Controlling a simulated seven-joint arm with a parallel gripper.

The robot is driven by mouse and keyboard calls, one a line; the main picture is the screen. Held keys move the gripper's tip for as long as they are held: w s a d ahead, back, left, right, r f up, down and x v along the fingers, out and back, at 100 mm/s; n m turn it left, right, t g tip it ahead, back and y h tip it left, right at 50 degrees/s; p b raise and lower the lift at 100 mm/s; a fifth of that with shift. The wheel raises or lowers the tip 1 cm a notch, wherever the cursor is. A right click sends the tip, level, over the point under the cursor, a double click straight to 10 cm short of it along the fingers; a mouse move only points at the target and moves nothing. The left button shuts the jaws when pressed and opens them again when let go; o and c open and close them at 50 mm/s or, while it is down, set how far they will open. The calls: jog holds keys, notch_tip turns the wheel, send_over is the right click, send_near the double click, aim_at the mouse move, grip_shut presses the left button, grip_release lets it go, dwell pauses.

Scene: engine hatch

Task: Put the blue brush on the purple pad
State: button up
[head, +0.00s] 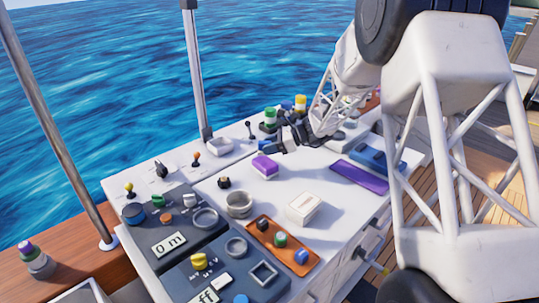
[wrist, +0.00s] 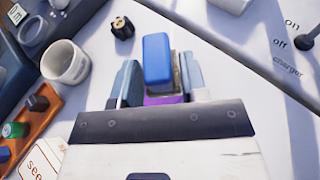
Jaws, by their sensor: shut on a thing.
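The blue brush (wrist: 158,60) shows in the wrist view as a blue block with a tan edge along its right side. It sticks out beyond the fingers of my gripper (wrist: 161,85), which is shut on it. A purple surface (wrist: 165,99) shows between the fingers, just below the brush. In the head view my gripper (head: 280,146) is low over the white top. A small block (head: 264,165) with a purple top and pale sides is at the fingertips. I cannot tell brush from support there. A flat purple pad (head: 360,176) lies further right.
A white cup (head: 239,205), a black knob (head: 224,183) and a white box (head: 303,208) stand in front of my gripper. An orange tray (head: 310,266) holds small knobs. A blue tray (head: 376,154) lies behind the flat purple pad. The white top between gripper and box is clear.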

jog(key=shift+f, duration=1.75)
jog(key=shift+f, duration=0.1)
jog(key=o, duration=0.9)
jog(key=shift+o, duration=0.2)
jog(key=shift+d, duration=0.1)
jog(key=v, duration=1.2)
